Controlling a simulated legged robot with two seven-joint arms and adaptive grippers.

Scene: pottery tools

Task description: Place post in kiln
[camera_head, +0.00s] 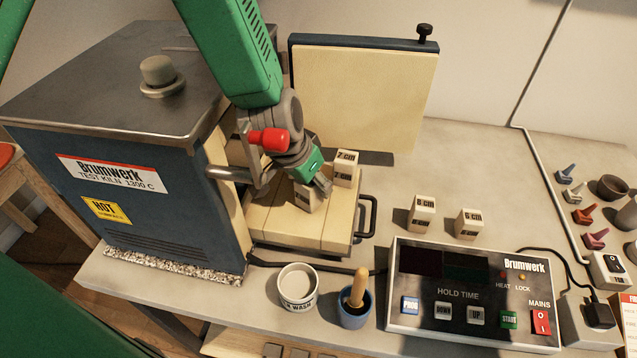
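The kiln (130,215) is a blue-grey box with a metal top, at left. Its cream-lined door (365,100) stands open behind. A cream slab with a handle (290,233) sits out to the right of the kiln. A post marked 7 cm (346,162) stands at the slab's back. Another post (304,200) is on or just above the slab, partly hidden by my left gripper (322,183). The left gripper points down at this post; whether its fingers grip it is unclear. Posts marked 8 cm (420,213) and 6 cm (467,224) stand on the bench. My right gripper is out of view.
A white wash pot (297,288) and a blue cup with a wooden-handled tool (353,308) stand at the front. The control box (475,290) fills the front right. Small coloured cones (590,214) are at far right. The bench behind the posts is clear.

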